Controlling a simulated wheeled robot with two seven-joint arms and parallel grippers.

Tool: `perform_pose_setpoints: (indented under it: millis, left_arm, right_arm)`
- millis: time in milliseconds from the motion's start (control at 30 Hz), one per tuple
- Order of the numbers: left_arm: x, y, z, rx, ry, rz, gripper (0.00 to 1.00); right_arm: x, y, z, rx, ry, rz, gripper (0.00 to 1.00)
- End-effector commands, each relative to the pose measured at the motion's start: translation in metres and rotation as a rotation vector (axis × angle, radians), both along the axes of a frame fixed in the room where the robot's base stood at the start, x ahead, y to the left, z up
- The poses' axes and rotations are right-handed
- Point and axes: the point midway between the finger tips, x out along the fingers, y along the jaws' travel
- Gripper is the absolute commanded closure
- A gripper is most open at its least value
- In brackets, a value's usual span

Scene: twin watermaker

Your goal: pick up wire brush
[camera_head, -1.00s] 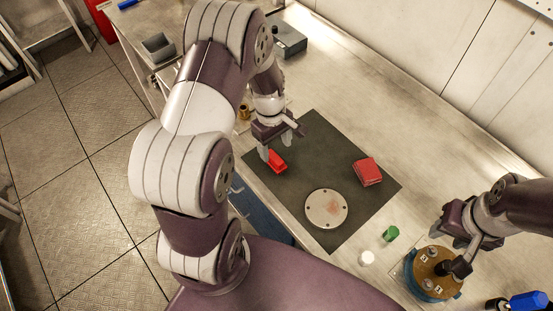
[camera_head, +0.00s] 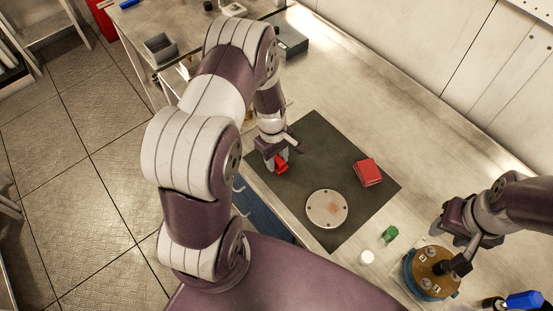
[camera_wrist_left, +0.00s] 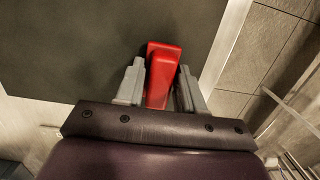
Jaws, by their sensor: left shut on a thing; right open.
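The wire brush appears as a red block-like piece (camera_head: 282,168) at the left edge of the dark mat (camera_head: 318,134). My left gripper (camera_head: 275,163) is shut on it. In the left wrist view the red brush (camera_wrist_left: 163,70) stands between the two grey fingers; its bristles cannot be made out. I cannot tell whether it is clear of the mat. My right gripper (camera_head: 462,253) is open at the right, above a round brown-topped part with a blue rim (camera_head: 432,272).
A red folded pad (camera_head: 368,172) and a round metal disc (camera_head: 326,209) lie on the mat. A green cap (camera_head: 391,233) and a white cap (camera_head: 367,257) stand nearer the right arm. A grey box (camera_head: 290,41) is at the back.

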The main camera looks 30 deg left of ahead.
Motion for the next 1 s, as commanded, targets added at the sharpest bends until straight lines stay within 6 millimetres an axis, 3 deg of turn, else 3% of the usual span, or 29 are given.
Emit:
perform_pose_setpoints:
  millis: [167, 333, 700, 1000]
  left_arm:
    - [0.002, 0.0, 0.012, 0.0, -0.004, 0.0, 1.0]
    - [0.0, -0.002, 0.042, 0.0, -0.006, -0.001, 1.0]
    - [-0.049, -0.071, 0.091, 0.0, -0.004, -0.005, 1.0]
    - [-0.067, -0.095, 0.11, 0.0, -0.001, -0.001, 1.0]
  right_arm:
    - [0.0, 0.0, -0.004, 0.0, 0.0, 0.0, 0.57]
    - [0.0, 0.0, -0.013, 0.0, 0.0, 0.0, 0.57]
    - [0.0, 0.0, -0.024, 0.0, 0.0, 0.0, 0.57]
    - [0.0, 0.0, -0.026, 0.0, 0.0, 0.0, 0.57]
